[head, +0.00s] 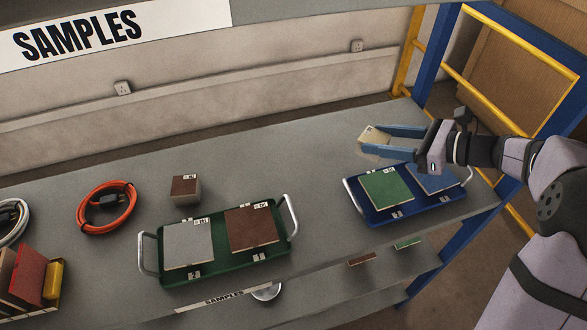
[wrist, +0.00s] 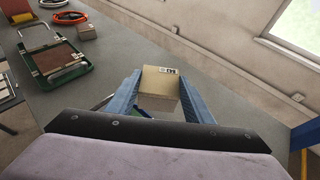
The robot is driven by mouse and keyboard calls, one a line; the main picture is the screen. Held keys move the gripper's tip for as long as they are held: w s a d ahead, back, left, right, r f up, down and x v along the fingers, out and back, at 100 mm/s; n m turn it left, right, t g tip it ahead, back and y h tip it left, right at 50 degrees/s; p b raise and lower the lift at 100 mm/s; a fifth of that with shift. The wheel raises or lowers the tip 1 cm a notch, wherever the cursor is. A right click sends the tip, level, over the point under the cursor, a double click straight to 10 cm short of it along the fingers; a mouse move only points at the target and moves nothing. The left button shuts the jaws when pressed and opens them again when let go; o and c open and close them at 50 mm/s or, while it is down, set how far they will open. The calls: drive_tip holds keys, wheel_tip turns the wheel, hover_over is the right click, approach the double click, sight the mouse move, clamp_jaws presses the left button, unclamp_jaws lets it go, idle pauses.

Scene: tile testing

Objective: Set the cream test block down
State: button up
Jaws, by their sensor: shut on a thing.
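The cream test block (head: 373,135) is between the blue fingers of my gripper (head: 385,141), which is shut on it. In the wrist view the block (wrist: 160,82) shows its cream top with a small black-and-white label, a finger on each side. In the head view the block appears near the back edge of the blue tray. I cannot tell whether it touches the grey bench (head: 320,170) or hangs above it.
The blue tray (head: 426,208) holds a green tile and a blue-grey tile. The green tray (head: 215,275) holds a grey tile and a brown tile. A brown-topped block (head: 186,190) and an orange cable coil (head: 106,207) stand left. The bench between them is clear.

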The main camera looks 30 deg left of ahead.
drive_tip(key=s+a+r+n+g+b, duration=0.1)
drive_tip(key=s+a, duration=0.3)
drive_tip(key=a, duration=0.7)
drive_tip(key=s+a+g+b, duration=0.1)
drive_tip(key=s+a, duration=0.2)
drive_tip(key=a, duration=0.7)
drive_tip(key=shift+f+p, duration=1.3)
drive_tip(key=shift+f, duration=3.6)
drive_tip(key=shift+f, duration=0.15)
drive_tip(key=o, duration=1.3)
drive_tip(key=shift+d, duration=0.1)
